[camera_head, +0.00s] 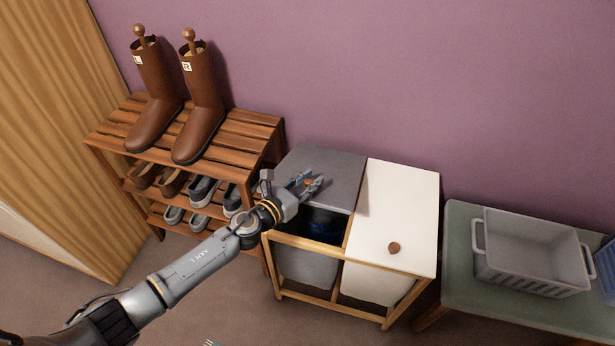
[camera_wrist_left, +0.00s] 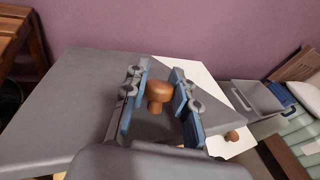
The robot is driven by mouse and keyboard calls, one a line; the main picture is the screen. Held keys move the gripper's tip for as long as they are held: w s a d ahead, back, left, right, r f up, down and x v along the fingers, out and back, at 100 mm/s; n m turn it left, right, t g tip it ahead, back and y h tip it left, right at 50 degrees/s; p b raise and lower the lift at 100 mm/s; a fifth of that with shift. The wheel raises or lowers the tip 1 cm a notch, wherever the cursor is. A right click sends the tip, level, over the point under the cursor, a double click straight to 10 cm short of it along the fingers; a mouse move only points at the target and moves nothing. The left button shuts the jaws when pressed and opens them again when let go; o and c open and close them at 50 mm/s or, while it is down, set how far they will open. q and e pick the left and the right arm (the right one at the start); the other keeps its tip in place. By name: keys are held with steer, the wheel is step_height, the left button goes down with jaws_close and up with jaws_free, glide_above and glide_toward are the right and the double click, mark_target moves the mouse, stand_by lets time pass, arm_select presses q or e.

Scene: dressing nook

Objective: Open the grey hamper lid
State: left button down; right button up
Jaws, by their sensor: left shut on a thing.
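The grey hamper lid (camera_head: 335,170) is partly raised at its front, left of the white lid (camera_head: 398,215). The dark inside of the grey compartment (camera_head: 318,224) shows below its front edge, with something blue in it. My left gripper (camera_head: 311,185) is shut on the lid's round wooden knob (camera_head: 308,181). In the left wrist view the knob (camera_wrist_left: 158,95) stands between the blue-padded fingers of my left gripper (camera_wrist_left: 160,100), above the grey lid (camera_wrist_left: 85,100).
The white lid lies flat, with its own wooden knob (camera_head: 393,248). A slatted shoe rack (camera_head: 240,128) with brown boots (camera_head: 205,110) stands close on the left. A green bench (camera_head: 465,290) with a grey basket (camera_head: 530,255) stands on the right. The purple wall (camera_head: 350,70) is behind.

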arm_select(q)
steer(key=r+p, duration=0.1)
steer(key=w+r+p, duration=0.1)
steer(key=r+p, duration=0.1)
steer(key=shift+w+d+r+p, duration=0.25)
steer(key=shift+w+r+p, duration=0.05)
steer(key=shift+w+r, duration=0.1)
steer(key=shift+w+d+r+p, duration=0.15)
steer(key=shift+w+r+p, duration=0.65)
steer(key=shift+w+r, duration=0.2)
arm_select(e)
step_height(320, 180, up, 7)
steer(key=shift+w, duration=0.1)
